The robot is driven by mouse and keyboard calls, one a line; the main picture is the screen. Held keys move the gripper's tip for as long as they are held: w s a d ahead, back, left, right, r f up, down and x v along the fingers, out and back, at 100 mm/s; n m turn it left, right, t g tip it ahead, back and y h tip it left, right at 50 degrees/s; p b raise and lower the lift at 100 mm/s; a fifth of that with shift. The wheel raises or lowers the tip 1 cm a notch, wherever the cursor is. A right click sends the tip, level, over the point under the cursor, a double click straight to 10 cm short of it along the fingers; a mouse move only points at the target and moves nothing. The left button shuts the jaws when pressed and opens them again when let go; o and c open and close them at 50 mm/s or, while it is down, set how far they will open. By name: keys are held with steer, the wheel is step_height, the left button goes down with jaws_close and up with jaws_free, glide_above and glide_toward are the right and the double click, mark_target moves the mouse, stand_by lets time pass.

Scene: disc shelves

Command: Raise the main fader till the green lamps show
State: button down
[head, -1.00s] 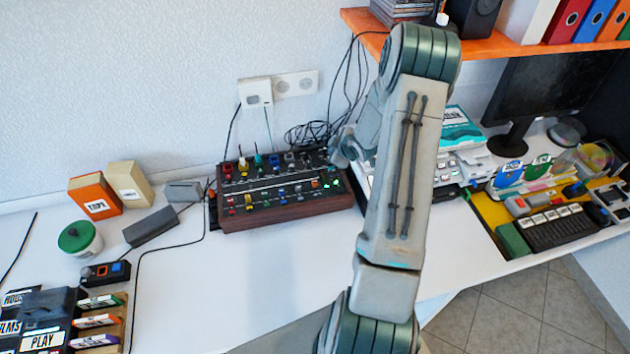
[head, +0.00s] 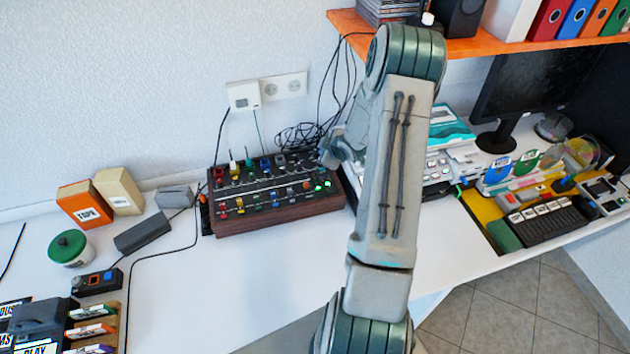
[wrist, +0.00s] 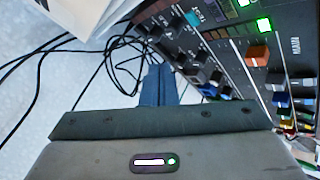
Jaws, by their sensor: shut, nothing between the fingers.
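The mixer (head: 275,214) is a dark panel in a wooden case with rows of coloured caps, on the desk against the wall. In the wrist view its panel (wrist: 222,62) fills the upper right, tilted in the picture. The orange fader cap (wrist: 258,54) sits beside the word MAIN. Bright green lamps (wrist: 264,25) are lit near it, and green light (head: 318,188) also shows at the mixer's right end in the head view. My gripper (wrist: 158,80) is shut and empty, left of the orange cap and apart from it. In the head view my arm hides the fingers.
Black cables (wrist: 70,85) run beside my fingers in the wrist view. A grey box (head: 142,232), an orange box (head: 85,204) and a green-lidded jar (head: 70,250) stand left of the mixer. The white desk in front of the mixer is clear. An orange shelf (head: 475,48) overhangs the right side.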

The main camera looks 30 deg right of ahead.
mark_target(306, 183)
steer(key=c, duration=1.4)
jaws_free()
steer(key=shift+w+d, duration=0.1)
steer(key=shift+w+d+f+m+g+h+b, duration=0.1)
steer(key=shift+w+d+m+g+h+b, duration=0.15)
steer(key=shift+m+b, duration=0.2)
steer(key=shift+w+f+m+g+h+b, duration=0.1)
steer(key=shift+m+g+h+b, duration=0.05)
steer(key=shift+m+g+b, duration=0.25)
steer(key=shift+w+r+m+g+b, duration=0.1)
steer(key=shift+m+g+b, duration=0.3)
steer(key=shift+m, duration=0.15)
steer(key=m+g, duration=0.1)
steer(key=r+m+g+b, duration=0.1)
steer(key=shift+a+m+h+b, duration=0.25)
steer(key=shift+m+h+b, duration=0.05)
steer(key=shift+h, duration=0.1)
steer(key=s+a+r+m+g+y+b, duration=0.2)
steer(key=s+a+r+m+g+b, duration=0.3)
steer(key=a, duration=0.3)
steer(key=shift+m, duration=0.4)
steer(key=f, duration=0.4)
steer(key=f+p, duration=0.1)
steer(key=f, duration=0.3)
steer(key=w+f+p, duration=0.1)
steer(key=f, duration=0.3)
steer(key=shift+a+f, duration=0.1)
steer(key=shift+f, duration=0.15)
